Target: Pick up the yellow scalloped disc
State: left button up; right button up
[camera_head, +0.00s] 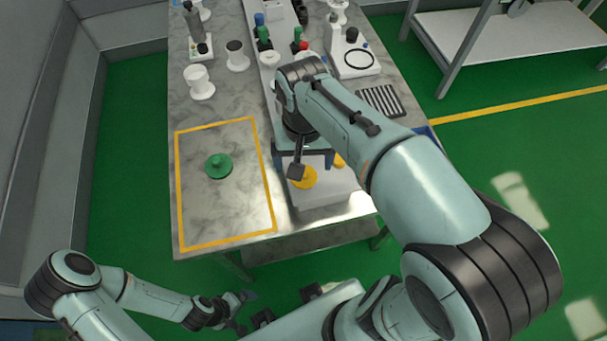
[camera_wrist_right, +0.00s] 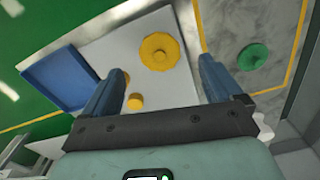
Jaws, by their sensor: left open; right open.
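The yellow scalloped disc (camera_head: 306,179) lies on a white board (camera_head: 325,191) near the table's front edge, with a small raised knob in its middle. In the right wrist view the disc (camera_wrist_right: 159,45) shows whole, just beyond and between the fingertips. My right gripper (camera_wrist_right: 161,66) is open and empty over the board, pointing down. In the head view the right arm partly hides the disc. My left gripper (camera_head: 240,311) is open and empty, low in front of the table, away from the disc.
Small yellow pieces (camera_wrist_right: 135,101) lie beside the disc. A green disc (camera_head: 218,166) sits inside a yellow-outlined area to the left. A blue tray (camera_wrist_right: 58,78) adjoins the board. White spools (camera_head: 199,82) and bottles stand farther back; the outlined area is otherwise clear.

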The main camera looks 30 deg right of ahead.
aim_at(310, 178)
notch_tip(310, 178, down, 5)
jog(key=shift+w+d, duration=0.1)
jog(key=c, duration=1.1)
jog(key=shift+r, duration=0.15)
